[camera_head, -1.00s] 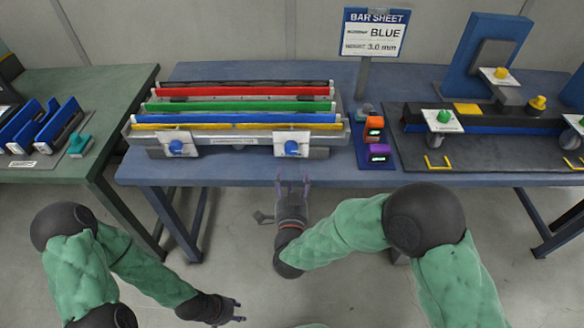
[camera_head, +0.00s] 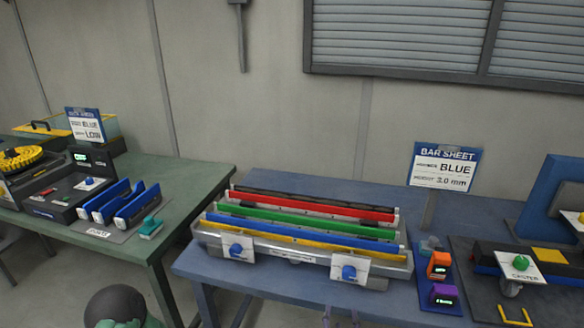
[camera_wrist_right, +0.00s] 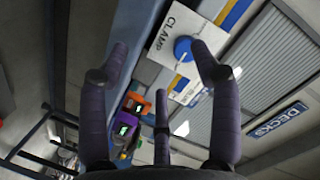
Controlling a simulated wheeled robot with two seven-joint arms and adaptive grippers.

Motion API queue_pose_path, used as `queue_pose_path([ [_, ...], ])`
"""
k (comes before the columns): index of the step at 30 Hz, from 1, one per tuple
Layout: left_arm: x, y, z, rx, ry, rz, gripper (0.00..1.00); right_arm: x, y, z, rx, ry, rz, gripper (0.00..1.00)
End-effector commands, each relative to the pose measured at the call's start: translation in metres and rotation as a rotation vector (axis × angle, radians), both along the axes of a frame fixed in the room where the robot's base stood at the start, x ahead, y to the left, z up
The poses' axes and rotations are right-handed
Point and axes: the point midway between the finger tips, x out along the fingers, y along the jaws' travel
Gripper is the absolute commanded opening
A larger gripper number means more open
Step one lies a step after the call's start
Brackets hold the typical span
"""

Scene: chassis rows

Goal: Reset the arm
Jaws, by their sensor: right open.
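My right gripper (camera_head: 341,314) just shows at the bottom edge of the head view, with only its purple fingertips in the picture. In the right wrist view the gripper (camera_wrist_right: 160,58) has its fingers spread apart with nothing between them. Beyond the fingers is a white clamp plate (camera_wrist_right: 168,57) with a blue knob (camera_wrist_right: 184,49), apart from the fingers as far as I can tell. A green and black part of my left arm shows at the lower left of the head view. My left gripper is out of view.
A blue table (camera_head: 262,307) bears a grey fixture (camera_head: 300,267) with red, green, blue and yellow bars. An orange device (camera_head: 438,264) and a purple device (camera_head: 443,295) stand right of it. A green table (camera_head: 190,181) stands left, with a floor gap between.

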Motion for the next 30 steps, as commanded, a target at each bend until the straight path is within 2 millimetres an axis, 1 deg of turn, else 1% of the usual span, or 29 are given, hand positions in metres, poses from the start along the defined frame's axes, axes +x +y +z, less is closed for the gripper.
queue_pose_path([
  [1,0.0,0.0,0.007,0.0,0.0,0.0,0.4,0.001,0.0,-0.014,-0.005,0.075,0.028,0.64],
  [4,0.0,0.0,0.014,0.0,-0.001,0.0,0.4,-0.001,0.005,-0.045,-0.008,0.214,0.094,0.64],
  [8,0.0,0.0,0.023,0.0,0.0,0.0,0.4,-0.014,0.01,-0.085,-0.005,0.394,0.179,0.64],
  [9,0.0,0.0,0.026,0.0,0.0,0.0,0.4,-0.019,0.011,-0.097,-0.002,0.449,0.206,0.64],
  [11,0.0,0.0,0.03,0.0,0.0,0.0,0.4,-0.029,0.014,-0.115,0.003,0.533,0.246,0.64],
  [12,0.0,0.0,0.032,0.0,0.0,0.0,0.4,-0.038,0.015,-0.127,0.008,0.589,0.274,0.64],
  [14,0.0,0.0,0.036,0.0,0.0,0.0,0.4,-0.052,0.018,-0.143,0.019,0.672,0.316,0.64],
  [17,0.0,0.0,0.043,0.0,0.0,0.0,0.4,-0.078,0.022,-0.168,0.038,0.806,0.387,0.64],
  [18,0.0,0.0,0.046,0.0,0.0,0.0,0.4,-0.09,0.023,-0.177,0.048,0.859,0.418,0.64],
  [20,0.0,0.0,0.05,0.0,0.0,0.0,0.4,-0.11,0.026,-0.189,0.064,0.939,0.463,0.64],
  [21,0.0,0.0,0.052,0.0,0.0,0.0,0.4,-0.123,0.028,-0.196,0.077,0.99,0.493,0.64],
  [24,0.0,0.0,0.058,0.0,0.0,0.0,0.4,-0.155,0.031,-0.21,0.106,1.103,0.563,0.64],
  [27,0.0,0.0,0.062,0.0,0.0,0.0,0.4,-0.181,0.035,-0.218,0.131,1.188,0.621,0.64],
  [30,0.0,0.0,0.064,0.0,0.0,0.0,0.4,-0.198,0.037,-0.222,0.149,1.242,0.66,0.64],
])
